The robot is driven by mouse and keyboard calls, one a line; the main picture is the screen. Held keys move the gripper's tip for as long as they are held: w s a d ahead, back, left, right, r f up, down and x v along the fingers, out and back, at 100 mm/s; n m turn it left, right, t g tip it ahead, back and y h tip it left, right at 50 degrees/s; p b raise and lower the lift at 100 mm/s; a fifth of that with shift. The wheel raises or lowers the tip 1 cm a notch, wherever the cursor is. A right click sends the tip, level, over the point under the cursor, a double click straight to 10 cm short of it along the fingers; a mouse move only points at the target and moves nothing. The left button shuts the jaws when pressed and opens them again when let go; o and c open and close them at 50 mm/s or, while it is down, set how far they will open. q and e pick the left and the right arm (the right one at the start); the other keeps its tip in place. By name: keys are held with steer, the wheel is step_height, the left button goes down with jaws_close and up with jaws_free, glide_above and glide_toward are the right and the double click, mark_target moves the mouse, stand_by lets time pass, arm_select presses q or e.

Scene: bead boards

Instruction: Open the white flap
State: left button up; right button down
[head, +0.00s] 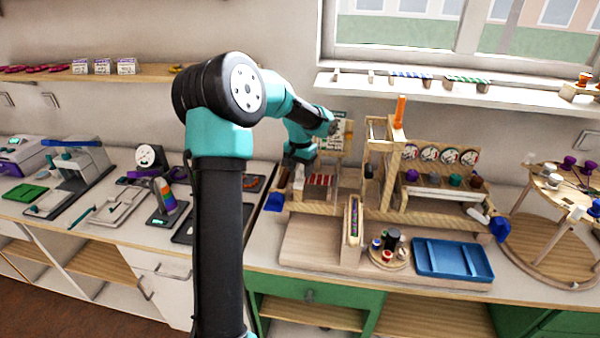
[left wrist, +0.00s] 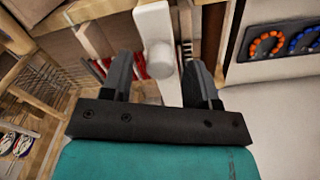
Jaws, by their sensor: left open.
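The white flap (left wrist: 153,25) shows in the left wrist view as a narrow white piece with a rounded white knob (left wrist: 162,60). My left gripper (left wrist: 160,68) is open, with one dark finger on each side of the knob. Gaps show between knob and fingers; I cannot tell how deep the knob sits between them. In the head view my left gripper (head: 297,160) is at the left end of the wooden bead board (head: 310,208), and it and the arm hide most of the flap. My right gripper is not in view.
Red and white striped pieces (head: 320,180) sit just right of my left gripper. A wooden post with an orange peg (head: 400,112) rises further right. A blue tray (head: 452,259) lies at the front right. A dark panel with coloured bead rings (left wrist: 280,42) is beside the board.

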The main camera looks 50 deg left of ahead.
arm_select(q)
steer(key=shift+f, duration=0.75)
steer(key=shift+c, duration=0.4)
jaws_close()
